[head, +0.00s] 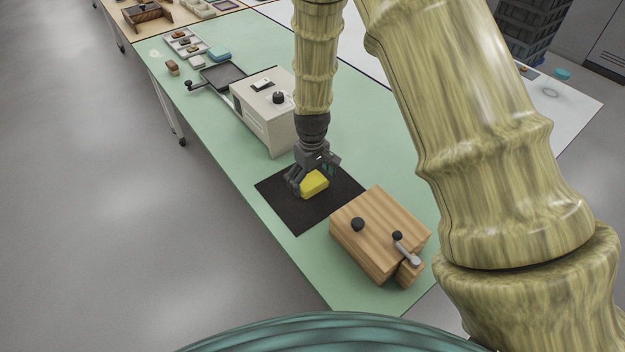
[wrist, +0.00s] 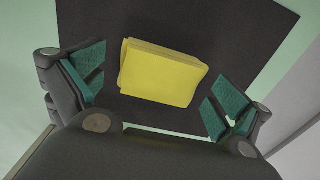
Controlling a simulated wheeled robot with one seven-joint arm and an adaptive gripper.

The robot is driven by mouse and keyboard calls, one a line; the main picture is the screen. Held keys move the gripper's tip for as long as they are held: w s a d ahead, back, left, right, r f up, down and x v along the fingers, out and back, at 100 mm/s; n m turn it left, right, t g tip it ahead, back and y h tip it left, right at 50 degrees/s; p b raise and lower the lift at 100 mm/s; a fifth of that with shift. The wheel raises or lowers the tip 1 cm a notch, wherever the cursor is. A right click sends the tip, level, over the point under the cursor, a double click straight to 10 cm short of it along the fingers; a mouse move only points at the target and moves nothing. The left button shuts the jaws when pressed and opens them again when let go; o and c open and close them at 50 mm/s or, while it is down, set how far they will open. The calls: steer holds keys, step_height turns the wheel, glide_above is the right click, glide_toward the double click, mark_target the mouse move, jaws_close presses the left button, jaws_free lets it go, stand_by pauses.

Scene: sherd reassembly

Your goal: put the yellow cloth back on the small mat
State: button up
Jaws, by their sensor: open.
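The yellow cloth (head: 315,183) is a small folded block lying on the black mat (head: 290,213) on the green table. In the wrist view the cloth (wrist: 162,73) sits between my open fingers, with the dark mat (wrist: 228,35) around it. My gripper (head: 313,178) is open, right over the cloth, with a finger on either side. In the wrist view my gripper (wrist: 155,92) shows gaps between its teal pads and the cloth. The cloth's near lower edge is close to the gripper body.
A wooden box (head: 378,232) with black knobs and a lever stands just right of the mat. A white box (head: 268,108) with a black knob stands behind it. A dark tray (head: 222,75) and small items lie farther back. The green table (head: 225,155) is clear left of the mat.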

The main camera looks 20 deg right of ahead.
mark_target(312, 181)
step_height(312, 181, up, 11)
steer(key=b, duration=0.1)
steer(key=shift+r, duration=0.2)
stand_by(0.4)
stand_by(0.4)
